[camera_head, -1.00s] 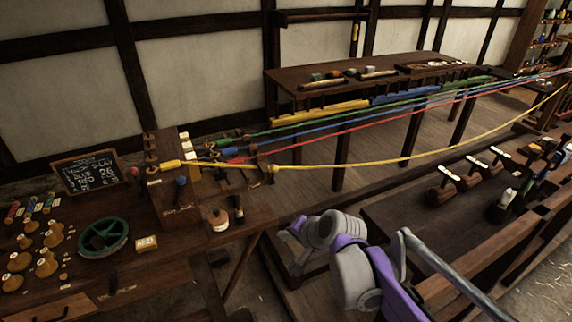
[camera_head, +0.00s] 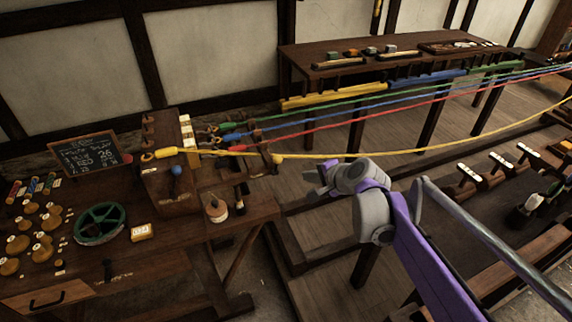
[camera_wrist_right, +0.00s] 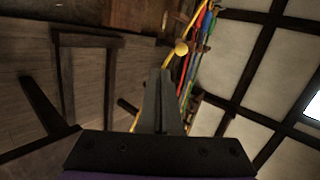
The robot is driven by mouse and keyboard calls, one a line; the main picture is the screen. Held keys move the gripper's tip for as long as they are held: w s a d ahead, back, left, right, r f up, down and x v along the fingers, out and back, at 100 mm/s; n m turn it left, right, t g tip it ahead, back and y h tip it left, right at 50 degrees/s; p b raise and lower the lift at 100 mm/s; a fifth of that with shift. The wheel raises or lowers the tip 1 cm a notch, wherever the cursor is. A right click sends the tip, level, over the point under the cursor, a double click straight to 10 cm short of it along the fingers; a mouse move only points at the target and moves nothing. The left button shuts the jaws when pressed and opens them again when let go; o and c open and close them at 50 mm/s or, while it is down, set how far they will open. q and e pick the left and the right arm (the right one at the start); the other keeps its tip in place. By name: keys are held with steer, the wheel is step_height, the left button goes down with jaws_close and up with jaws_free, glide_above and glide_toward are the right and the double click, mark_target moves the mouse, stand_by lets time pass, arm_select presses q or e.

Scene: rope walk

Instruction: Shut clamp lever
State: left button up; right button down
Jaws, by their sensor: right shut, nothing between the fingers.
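On the workbench at the left stands a wooden block (camera_head: 176,200) with a blue-knobbed lever (camera_head: 177,171) on its front; I take this to be the clamp lever, but its exact position is hard to tell. A yellow rope (camera_head: 345,158) runs right from the block, with a yellow ball (camera_head: 277,159) on it; the ball also shows in the wrist view (camera_wrist_right: 181,48). My right gripper (camera_head: 313,183) is right of the block, apart from the lever. Its fingers (camera_wrist_right: 163,103) are together and empty in the wrist view. My left gripper is out of view.
Green, blue and red ropes (camera_head: 345,123) stretch right above the floor. A chalkboard (camera_head: 90,153), green wheel (camera_head: 100,223) and several small spools (camera_head: 40,222) are on the bench. A long table (camera_head: 390,52) stands behind. A small bottle-like pot (camera_head: 216,209) stands by the block.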

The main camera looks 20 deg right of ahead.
steer(key=w+r+x, duration=0.2)
steer(key=x, duration=1)
steer(key=shift+w+a, duration=0.15)
steer(key=shift+w, duration=0.1)
